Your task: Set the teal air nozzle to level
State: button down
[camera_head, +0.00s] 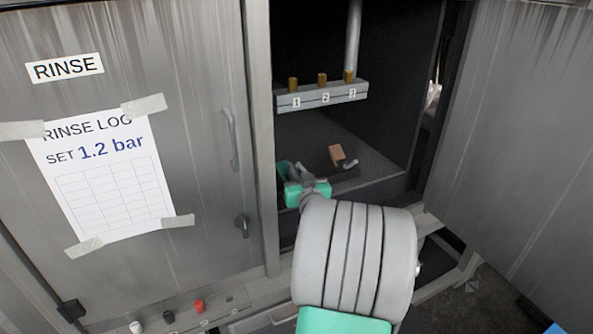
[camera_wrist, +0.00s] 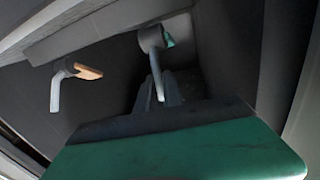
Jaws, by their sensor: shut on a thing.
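The teal air nozzle (camera_head: 283,168) is inside the open cabinet, low at its left side, mostly hidden behind my gripper (camera_head: 297,173). In the wrist view only a small teal patch of the nozzle (camera_wrist: 169,40) shows beside a grey rounded part at the top centre. My gripper (camera_wrist: 160,88) reaches up to it and is shut on the nozzle. The nozzle's tilt cannot be told from these views. A second nozzle with an orange block (camera_head: 337,155) and a pale bent pipe sits to the right; its orange part (camera_wrist: 87,71) also shows in the wrist view.
A grey ledge (camera_head: 320,96) with brass fittings numbered 1 to 3 crosses the cabinet above my gripper. The open door (camera_head: 520,150) stands on the right. The closed panel (camera_head: 190,70) on the left carries a rinse log reading "SET 1.2 bar". The cabinet's frame edges are close around my arm.

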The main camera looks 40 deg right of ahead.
dwell(0.7)
jog(key=p, duration=0.1)
jog(key=r+p, duration=0.1)
jog(key=p, duration=0.1)
jog(key=shift+w+r+g, duration=0.2)
jog(key=shift+w+g, duration=0.1)
jog(key=shift+g, duration=0.1)
jog(key=p, duration=0.1)
jog(key=w+g+y+p, duration=0.1)
jog(key=shift+d+r+g+p, duration=0.2)
jog(key=shift+g+p, duration=0.1)
jog(key=shift+p, duration=0.1)
jog(key=shift+w+d+f+n+g+y, duration=0.15)
jog(key=shift+f+n+g+y, duration=0.15)
jog(key=shift+f+g, duration=0.15)
jog(key=c, duration=1.5)
grip_release()
